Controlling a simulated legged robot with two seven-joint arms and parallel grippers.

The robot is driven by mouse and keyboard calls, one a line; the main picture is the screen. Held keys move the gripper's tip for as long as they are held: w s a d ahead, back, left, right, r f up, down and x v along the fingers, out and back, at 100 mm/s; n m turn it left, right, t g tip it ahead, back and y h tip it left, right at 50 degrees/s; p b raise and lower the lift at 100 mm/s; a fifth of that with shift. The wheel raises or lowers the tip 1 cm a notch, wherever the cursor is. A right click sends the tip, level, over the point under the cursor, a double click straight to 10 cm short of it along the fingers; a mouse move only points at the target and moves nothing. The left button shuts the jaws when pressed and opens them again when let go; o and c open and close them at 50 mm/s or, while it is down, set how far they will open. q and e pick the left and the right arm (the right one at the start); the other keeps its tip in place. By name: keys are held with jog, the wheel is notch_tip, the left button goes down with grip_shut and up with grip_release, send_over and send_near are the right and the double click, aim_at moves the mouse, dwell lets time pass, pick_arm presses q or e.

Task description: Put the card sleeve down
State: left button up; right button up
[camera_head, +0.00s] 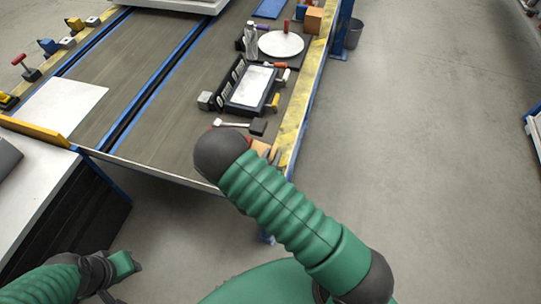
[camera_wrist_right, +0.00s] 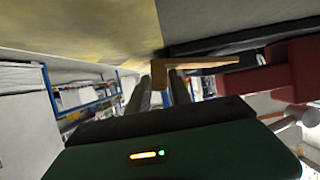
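An orange-tan card sleeve (camera_head: 261,147) shows at the near end of the table, just past the dark end of my right arm. In the right wrist view the tan sleeve (camera_wrist_right: 205,65) sits at the tips of my right gripper (camera_wrist_right: 163,88), with its lower part between the two dark fingers. The gripper looks shut on it, close to the yellow table surface. In the head view my right arm hides most of this gripper. My left gripper (camera_head: 124,265) is low at the left, off the table, and its fingers cannot be made out.
The table's yellow-striped border (camera_head: 292,135) is beside the sleeve. A black tray (camera_head: 250,88) with a white sheet, a bottle (camera_head: 251,40) and a white round plate (camera_head: 281,44) stand farther back. A small brush-like tool (camera_head: 232,123) lies nearer. The belt's middle is clear.

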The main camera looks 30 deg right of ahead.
jog(key=shift+o, duration=0.4)
jog(key=shift+s+d+f, duration=0.1)
jog(key=shift+d, duration=0.25)
jog(key=shift+a, duration=0.5)
pick_arm(q)
jog(key=shift+d, duration=0.2)
pick_arm(e)
jog(key=shift+d, duration=0.2)
pick_arm(q)
jog(key=shift+r, duration=0.1)
